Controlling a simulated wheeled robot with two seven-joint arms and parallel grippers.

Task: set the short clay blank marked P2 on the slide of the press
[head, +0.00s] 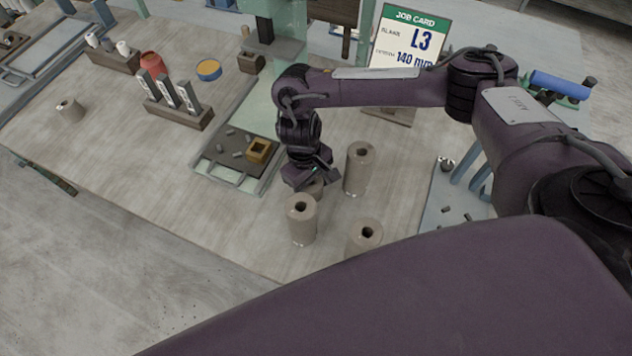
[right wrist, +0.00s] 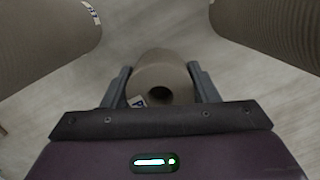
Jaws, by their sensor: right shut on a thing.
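My right gripper (head: 314,184) points down and is shut on a grey-brown clay blank (head: 317,190), mostly hidden by the gripper in the head view. In the right wrist view, this blank (right wrist: 160,68) stands between both fingers (right wrist: 160,88), its round end hole facing me. A small white and blue label shows on it, but I cannot read it fully. The press (head: 285,25) stands at the back, with its dark slide (head: 210,167) left of my gripper. A yellowish square block with a hole (head: 259,150) and small clay scraps lie on the slide. My left gripper is out of view.
Taller clay blanks stand close by: in front (head: 302,222), right (head: 359,168) and front right (head: 365,237). A job card (head: 405,45) reads L3, 140 mm. A dark wooden rack (head: 180,113) stands left of the slide.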

